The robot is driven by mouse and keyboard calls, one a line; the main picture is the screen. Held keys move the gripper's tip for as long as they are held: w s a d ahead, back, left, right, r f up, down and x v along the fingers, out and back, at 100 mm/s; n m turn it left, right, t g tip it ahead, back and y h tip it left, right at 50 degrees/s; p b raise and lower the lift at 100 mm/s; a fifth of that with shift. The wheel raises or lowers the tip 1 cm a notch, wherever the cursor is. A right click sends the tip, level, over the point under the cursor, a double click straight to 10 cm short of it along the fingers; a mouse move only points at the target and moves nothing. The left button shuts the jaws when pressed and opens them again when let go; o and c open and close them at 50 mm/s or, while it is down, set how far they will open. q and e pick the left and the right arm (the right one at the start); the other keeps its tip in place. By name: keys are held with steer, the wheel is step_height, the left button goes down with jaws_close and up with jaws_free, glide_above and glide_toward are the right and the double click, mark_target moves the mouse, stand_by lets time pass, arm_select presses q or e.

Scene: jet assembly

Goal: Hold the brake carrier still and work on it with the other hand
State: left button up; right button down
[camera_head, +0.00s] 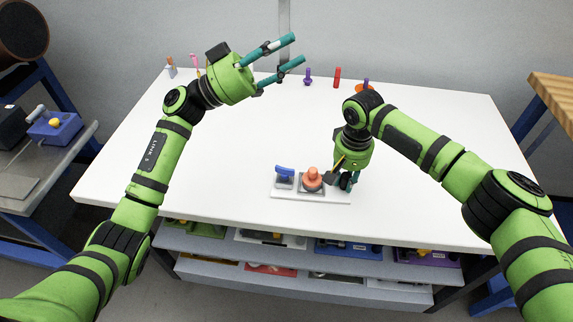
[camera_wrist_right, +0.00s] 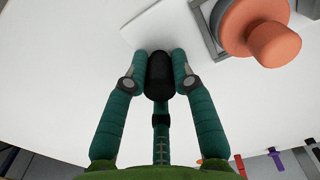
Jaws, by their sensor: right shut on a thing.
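A white plate (camera_head: 310,196), which may be the brake carrier, lies near the table's front edge. On it stand a blue piece (camera_head: 284,172) and a round orange knob (camera_head: 312,178) in a grey square frame. The knob also shows at the top right of the right wrist view (camera_wrist_right: 262,28). My right gripper (camera_head: 346,182) is at the plate's right end, beside the knob, shut on a black cylindrical piece (camera_wrist_right: 159,70). Its lower end is hard to make out. My left gripper (camera_head: 298,48) is raised at the back left, open and empty, far from the plate.
The white table (camera_head: 230,150) is mostly clear. Along its back edge stand purple (camera_head: 308,76), red (camera_head: 337,76) and orange (camera_head: 364,87) items, and a holder with tools (camera_head: 171,68) at the left. Shelves with trays (camera_head: 270,240) lie below the front edge.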

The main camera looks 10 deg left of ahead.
arm_select(q)
steer(key=s+d+f+m+g+y, duration=0.1)
steer(key=s+d+m+g+y, duration=0.1)
steer(key=d+m+g+y, duration=0.45)
steer(key=n+y, duration=0.3)
steer(key=y, duration=1.3)
glide_above(287, 176)
step_height(287, 176, down, 16)
steer(key=shift+m, duration=0.25)
step_height(287, 176, down, 11)
jaws_close()
